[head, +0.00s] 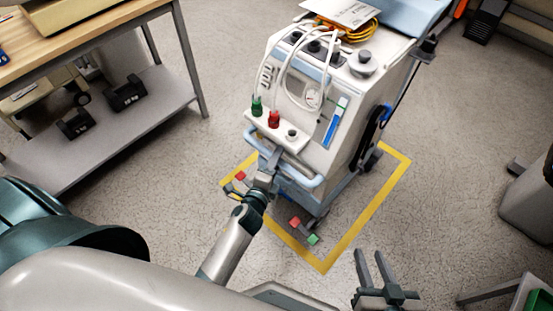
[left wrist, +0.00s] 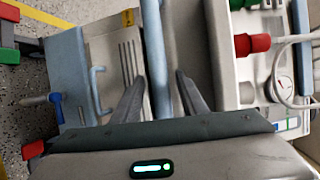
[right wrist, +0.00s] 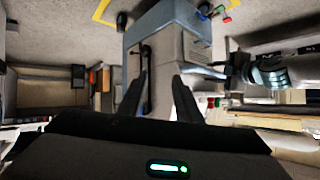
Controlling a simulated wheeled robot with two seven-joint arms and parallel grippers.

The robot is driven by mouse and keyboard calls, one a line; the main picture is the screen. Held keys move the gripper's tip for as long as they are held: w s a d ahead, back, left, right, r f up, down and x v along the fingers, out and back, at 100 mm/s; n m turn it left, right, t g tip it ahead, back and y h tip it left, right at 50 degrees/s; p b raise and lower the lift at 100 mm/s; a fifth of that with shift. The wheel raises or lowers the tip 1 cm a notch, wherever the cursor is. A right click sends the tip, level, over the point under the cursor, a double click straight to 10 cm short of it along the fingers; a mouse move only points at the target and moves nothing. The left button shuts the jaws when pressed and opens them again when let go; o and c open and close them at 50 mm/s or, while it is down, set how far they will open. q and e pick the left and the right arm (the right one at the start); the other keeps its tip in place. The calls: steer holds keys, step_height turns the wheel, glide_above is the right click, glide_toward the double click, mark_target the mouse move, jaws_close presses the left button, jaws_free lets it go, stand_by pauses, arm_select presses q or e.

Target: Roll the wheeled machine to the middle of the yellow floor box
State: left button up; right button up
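The wheeled machine (head: 335,125) is a white cabinet with knobs, hoses, a green and a red fitting and a light blue front handle (head: 300,172). It stands upright, its lower part within the yellow floor box (head: 365,218) as seen from above. A strip of bare floor shows between it and the box's right side; the far edge is mostly hidden. My left gripper (head: 268,162) is at the handle. In the left wrist view, the blue bar (left wrist: 153,45) runs between its spread fingers. My right gripper (head: 376,268) is open and empty, in front of the box's near corner.
A wooden-topped workbench (head: 100,35) with a grey lower shelf (head: 120,125) stands at the left. A grey object (head: 528,200) stands at the right edge. Floor is clear between it and the box. Red and green pedals (head: 313,239) stick out low at the machine's front.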

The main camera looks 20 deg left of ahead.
stand_by(0.3)
